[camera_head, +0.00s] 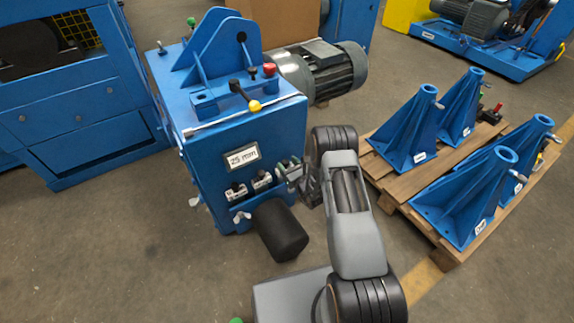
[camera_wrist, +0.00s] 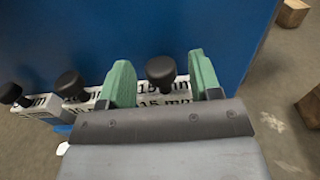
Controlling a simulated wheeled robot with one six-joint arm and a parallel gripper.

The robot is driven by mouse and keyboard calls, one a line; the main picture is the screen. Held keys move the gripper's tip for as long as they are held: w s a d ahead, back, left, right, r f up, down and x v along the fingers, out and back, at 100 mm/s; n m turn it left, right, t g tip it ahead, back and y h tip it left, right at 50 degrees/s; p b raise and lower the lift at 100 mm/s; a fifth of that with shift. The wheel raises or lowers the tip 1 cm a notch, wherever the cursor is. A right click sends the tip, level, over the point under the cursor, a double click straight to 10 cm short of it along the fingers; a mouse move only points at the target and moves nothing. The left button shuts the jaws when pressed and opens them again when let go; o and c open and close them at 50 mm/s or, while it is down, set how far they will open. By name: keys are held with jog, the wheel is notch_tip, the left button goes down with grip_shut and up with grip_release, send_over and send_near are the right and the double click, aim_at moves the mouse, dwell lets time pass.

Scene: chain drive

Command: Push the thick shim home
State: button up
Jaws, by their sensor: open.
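In the wrist view, my gripper (camera_wrist: 158,62) is open, its two green fingers apart. A black knob (camera_wrist: 160,72) stands between them; I cannot tell whether either finger touches it. Below the knob is a pale block marked 15 mm (camera_wrist: 168,98), which looks like the thick shim, partly hidden by my gripper. Two more pale blocks with black knobs (camera_wrist: 72,84) (camera_wrist: 12,93) sit to its left. In the head view, my gripper (camera_head: 288,170) is at the blue stand's (camera_head: 215,160) front, right of two knobbed blocks (camera_head: 262,180) (camera_head: 237,192). The third is hidden there.
A 25 mm sign (camera_head: 242,157) is on the stand's front. A black cylinder (camera_head: 280,230) lies below the blocks, close to my arm. A grey motor (camera_head: 318,72) is behind the stand. A wooden pallet (camera_head: 392,192) with blue brackets is to the right. Floor is open at left.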

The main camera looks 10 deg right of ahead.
jog(key=shift+w+a, duration=0.2)
jog(key=shift+w, duration=0.4)
grip_shut()
